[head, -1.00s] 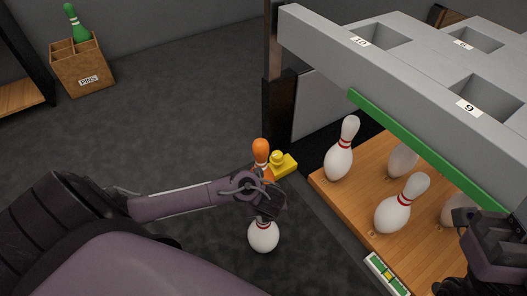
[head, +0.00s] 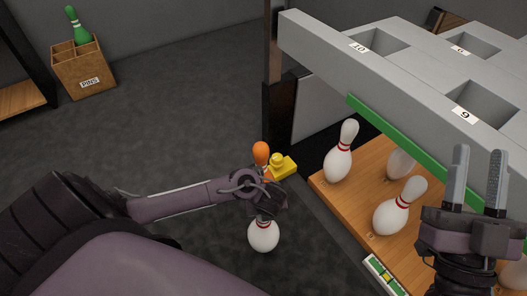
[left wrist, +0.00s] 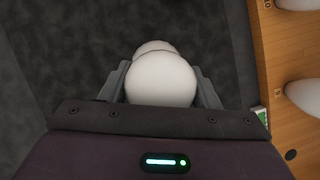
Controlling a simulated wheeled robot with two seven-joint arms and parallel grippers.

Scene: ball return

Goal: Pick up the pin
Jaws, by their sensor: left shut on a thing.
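A white pin (head: 263,236) with red stripes hangs below my left gripper (head: 262,206), its wide end down. In the left wrist view the white pin (left wrist: 161,79) sits between the two fingers, and my left gripper (left wrist: 163,85) is shut on it. My right gripper (head: 479,158) is at the right, fingers pointing up with a gap between them, open and empty. It is in front of the wooden deck. Other white pins stand on the deck, one at the back (head: 339,155) and one nearer (head: 399,208).
The wooden deck (head: 332,190) lies under a grey rack (head: 400,90) with numbered square openings and a green strip. An orange pin (head: 261,151) and a yellow object (head: 283,166) are behind my left gripper. A box marked PINS (head: 84,72) holds a green pin.

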